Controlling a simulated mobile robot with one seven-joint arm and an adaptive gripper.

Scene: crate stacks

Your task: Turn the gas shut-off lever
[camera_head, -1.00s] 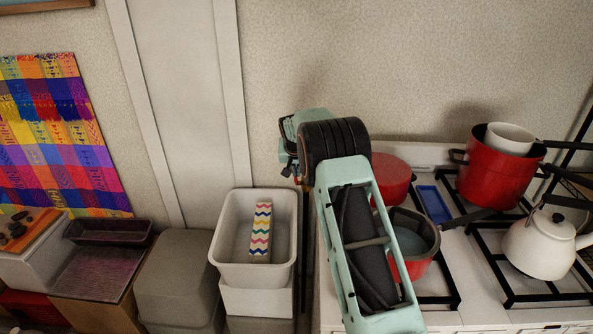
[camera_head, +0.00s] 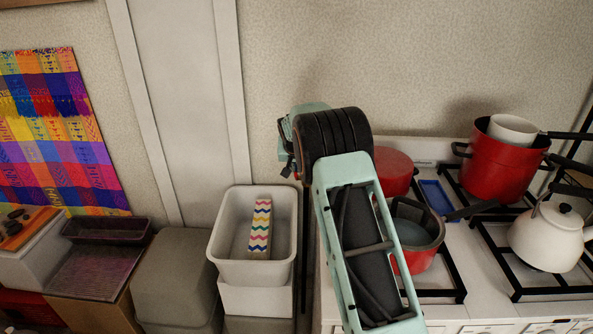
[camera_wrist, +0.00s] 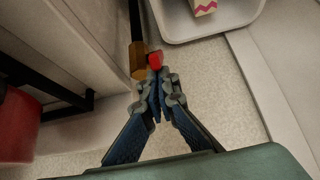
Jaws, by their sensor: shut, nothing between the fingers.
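The gas shut-off lever (camera_wrist: 155,60) shows in the wrist view as a small red piece beside a brass-coloured valve body (camera_wrist: 138,62) on a dark vertical pipe (camera_wrist: 135,20). My gripper (camera_wrist: 158,82) is shut and empty, with its fingertips right at the red lever. I cannot tell whether they touch it. Much of the lever is hidden behind the fingers. In the head view my arm reaches to the wall between the crates and the stove, and it hides the valve and most of the gripper.
A pale crate (camera_head: 222,272) with a zigzag-patterned box (camera_head: 260,228) stands just left of the pipe. To the right, the stove holds a red pot (camera_head: 490,172), a saucepan (camera_head: 424,258) and a white kettle (camera_head: 548,238). A grey bin (camera_head: 175,280) stands further left.

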